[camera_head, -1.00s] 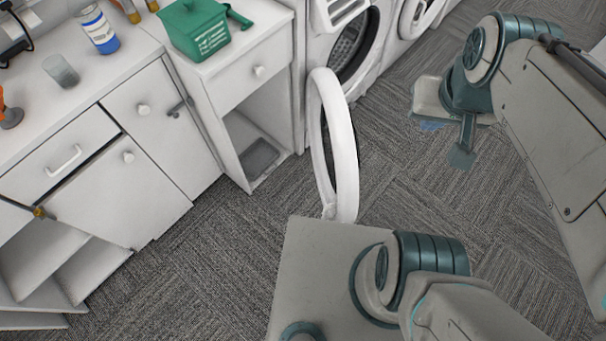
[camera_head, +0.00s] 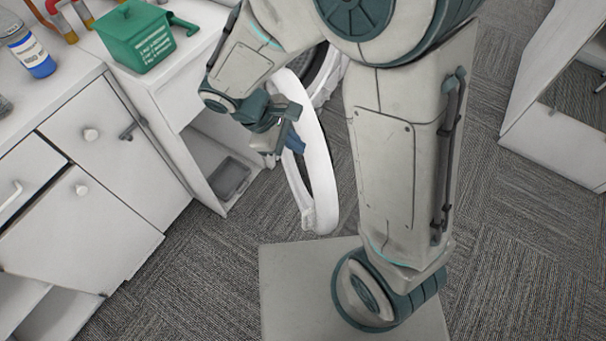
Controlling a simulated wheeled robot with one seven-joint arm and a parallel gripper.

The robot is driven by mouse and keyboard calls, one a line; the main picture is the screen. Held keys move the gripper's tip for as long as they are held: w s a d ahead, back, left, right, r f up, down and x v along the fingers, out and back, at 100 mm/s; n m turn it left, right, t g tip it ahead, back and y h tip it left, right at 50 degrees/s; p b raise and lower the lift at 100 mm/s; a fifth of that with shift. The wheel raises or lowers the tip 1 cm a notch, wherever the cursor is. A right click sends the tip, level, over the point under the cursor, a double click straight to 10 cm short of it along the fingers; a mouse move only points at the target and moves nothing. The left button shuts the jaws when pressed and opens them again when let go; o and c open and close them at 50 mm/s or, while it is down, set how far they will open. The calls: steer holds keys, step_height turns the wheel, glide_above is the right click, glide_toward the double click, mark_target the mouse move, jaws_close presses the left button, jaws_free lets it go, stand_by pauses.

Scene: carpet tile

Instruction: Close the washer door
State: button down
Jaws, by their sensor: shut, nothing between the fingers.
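The washer door (camera_head: 321,181) is a white ring that stands open, sticking out from the washer front. Its upper part is partly covered by my arm. The washer (camera_head: 331,82), with its dark round opening, shows only in part behind my arm. My gripper (camera_head: 284,143) is at the left side of the door ring and overlaps it in the picture. It is shut and empty. I cannot tell whether it touches the door.
White cabinets (camera_head: 157,165) with a counter stand on the left. A green box (camera_head: 137,38) and a blue-white bottle (camera_head: 30,52) are on top. An open shelf holds a grey tray (camera_head: 229,178). Another white cabinet (camera_head: 545,75) stands at the right.

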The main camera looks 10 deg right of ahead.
steer(key=s+a+f+n+t+h+b, duration=0.1)
steer(key=a+f+n+b, duration=0.1)
steer(key=a+f+n, duration=0.35)
steer(key=s+a+f+n+t+h+b, duration=0.1)
steer(key=a+f+n, duration=0.15)
steer(key=f, duration=0.65)
glide_toward(314, 187)
step_height(314, 187, down, 4)
steer(key=d, duration=0.2)
steer(key=shift+w+d+f+m, duration=0.25)
steer(key=shift+w+d+m, duration=0.05)
steer(key=shift+w+d, duration=0.2)
steer(key=shift+d, duration=0.4)
steer(key=shift+f, duration=0.1)
